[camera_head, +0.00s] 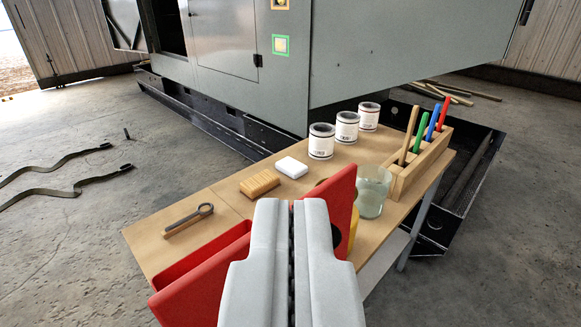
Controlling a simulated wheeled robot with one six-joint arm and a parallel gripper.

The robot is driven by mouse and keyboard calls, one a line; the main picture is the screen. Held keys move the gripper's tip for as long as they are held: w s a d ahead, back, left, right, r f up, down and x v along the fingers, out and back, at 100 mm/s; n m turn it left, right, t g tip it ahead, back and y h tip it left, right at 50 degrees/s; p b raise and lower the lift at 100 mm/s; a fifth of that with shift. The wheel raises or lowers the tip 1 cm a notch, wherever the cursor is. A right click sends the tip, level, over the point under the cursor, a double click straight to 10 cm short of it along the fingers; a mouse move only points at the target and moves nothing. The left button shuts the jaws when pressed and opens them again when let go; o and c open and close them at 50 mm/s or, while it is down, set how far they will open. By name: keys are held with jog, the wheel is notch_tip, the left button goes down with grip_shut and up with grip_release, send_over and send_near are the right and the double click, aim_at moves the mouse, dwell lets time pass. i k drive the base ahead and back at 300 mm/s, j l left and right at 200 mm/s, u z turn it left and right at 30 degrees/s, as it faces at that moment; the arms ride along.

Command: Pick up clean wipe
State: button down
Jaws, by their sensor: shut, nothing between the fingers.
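A small white folded pad (291,167), which looks like the clean wipe, lies flat on the wooden table (225,198), near its back edge. My gripper (291,204) is in the lower middle of the view, with its two grey fingers shut together and empty. The white pad is beyond the fingertips, straight ahead of them and apart from them. My gripper hides part of the near table and the things behind it.
A tan ribbed block (259,184) lies just left of the pad, and a wrench-like tool (188,220) lies farther left. Three labelled cans (321,141) stand behind right. A red open container (205,265), a glass jar (371,191) and a wooden rack (421,163) of coloured handles crowd the near and right sides.

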aim_at(294, 169)
jog(key=i+l+u, duration=0.1)
jog(key=i+l, duration=0.15)
jog(key=i+l+u, duration=0.15)
jog(key=l, duration=0.25)
jog(key=i+l+u, duration=0.1)
jog(key=i+l, duration=0.2)
jog(key=i+l+u, duration=0.15)
jog(key=l, duration=0.3)
jog(key=i+l+u, duration=0.1)
jog(key=i+l, duration=0.15)
jog(key=l, duration=0.15)
jog(key=i+l+u, duration=0.15)
jog(key=l, duration=0.25)
